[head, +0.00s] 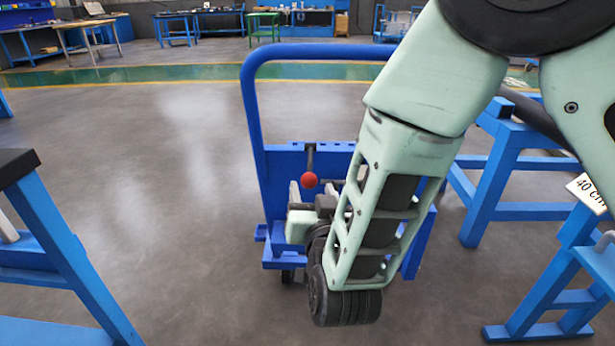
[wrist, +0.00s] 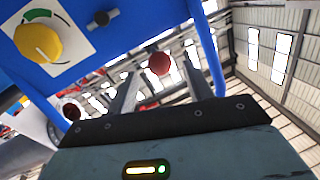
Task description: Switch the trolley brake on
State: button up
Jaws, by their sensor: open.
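The trolley (head: 253,120) is blue, with a tall bent-tube handle, and stands in the middle of the head view. A dark lever with a red ball (head: 310,180) hangs at its upright panel. The red ball also shows in the wrist view (wrist: 160,63), between the finger tips as seen there; I cannot tell whether they touch it. My gripper (head: 312,188) is open at the trolley, with the arm partly hiding the panel. The wrist view shows a yellow knob (wrist: 38,42) on a white plate with a green arc. No marking names the brake.
A blue stand (head: 70,250) is at the left and blue trestles (head: 495,185) are at the right. Open grey floor lies left of the trolley. Workbenches (head: 205,22) line the back.

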aim_at(307, 174)
jog(key=w, duration=0.4)
jog(key=w+a, duration=0.1)
jog(key=w, duration=0.1)
jog(key=shift+w+b, duration=0.3)
jog(key=shift+b, duration=0.05)
grip_shut()
